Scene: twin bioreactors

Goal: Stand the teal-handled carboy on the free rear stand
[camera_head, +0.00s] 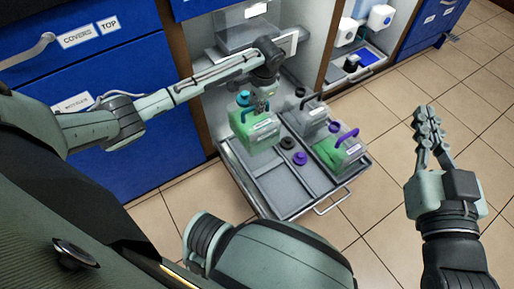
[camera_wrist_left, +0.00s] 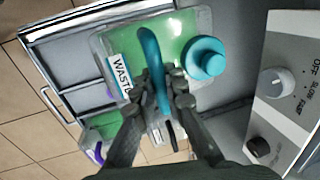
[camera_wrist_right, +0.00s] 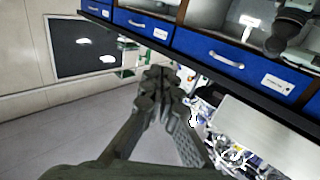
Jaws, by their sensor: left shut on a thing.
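The teal-handled carboy (camera_head: 256,133) has a clear body with green liquid, a teal cap and a white label. It is over the rear left part of the pulled-out tray (camera_head: 264,190). My left gripper (camera_head: 264,93) is shut on its teal handle; the handle shows between the fingers in the left wrist view (camera_wrist_left: 153,70). I cannot tell whether the carboy's base touches anything. The surface under it is hidden by its body. My right gripper (camera_head: 428,120) is shut and empty, out over the floor to the right.
A purple-handled carboy (camera_head: 341,154) with green liquid stands at the tray's right. A grey, dark-handled carboy (camera_head: 306,121) stands behind it. A black disc (camera_head: 287,143) and a purple disc (camera_head: 300,158) lie in the middle. The tray's front left panels are bare. Blue drawers (camera_head: 150,150) flank it on the left.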

